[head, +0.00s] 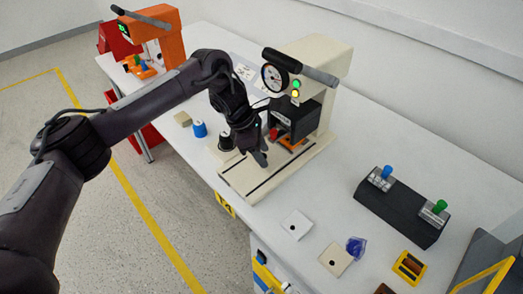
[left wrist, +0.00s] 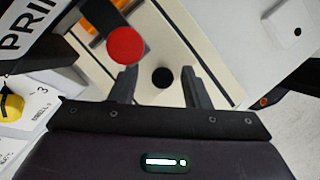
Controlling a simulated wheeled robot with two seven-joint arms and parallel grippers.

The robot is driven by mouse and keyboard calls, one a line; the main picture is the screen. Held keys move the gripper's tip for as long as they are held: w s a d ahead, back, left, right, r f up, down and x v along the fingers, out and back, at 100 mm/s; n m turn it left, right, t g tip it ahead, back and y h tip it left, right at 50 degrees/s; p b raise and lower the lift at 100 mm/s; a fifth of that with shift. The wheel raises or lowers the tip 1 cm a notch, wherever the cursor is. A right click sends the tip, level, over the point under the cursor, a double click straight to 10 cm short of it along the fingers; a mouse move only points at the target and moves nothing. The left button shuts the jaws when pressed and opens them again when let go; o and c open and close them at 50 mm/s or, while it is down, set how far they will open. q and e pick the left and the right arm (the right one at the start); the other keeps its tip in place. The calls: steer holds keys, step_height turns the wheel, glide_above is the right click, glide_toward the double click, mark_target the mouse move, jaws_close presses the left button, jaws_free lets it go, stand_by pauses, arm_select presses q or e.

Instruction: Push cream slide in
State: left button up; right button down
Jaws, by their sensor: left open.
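The cream press (head: 318,60) stands on the table with its long cream bed, the slide (head: 242,180), reaching toward the front left. A dark slot runs along the bed. My left gripper (head: 258,158) is low over this bed, in front of the dark press head. In the left wrist view my left gripper (left wrist: 159,88) is open. A round black knob (left wrist: 163,77) shows between its fingers, apart from both; whether it is lower than the fingertips I cannot tell. A red knob (left wrist: 125,45) is beside the left finger. My right gripper is not in view.
A black switch box (head: 402,207) with blue and green knobs is at right. White cards (head: 297,224) and a blue piece (head: 356,246) lie near the front edge. A blue cylinder (head: 199,129) is left of the bed. An orange press (head: 158,35) stands farther back.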

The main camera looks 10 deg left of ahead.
arm_select(q)
steer(key=v, duration=0.7)
steer(key=shift+r, duration=0.35)
steer(key=shift+a, duration=0.1)
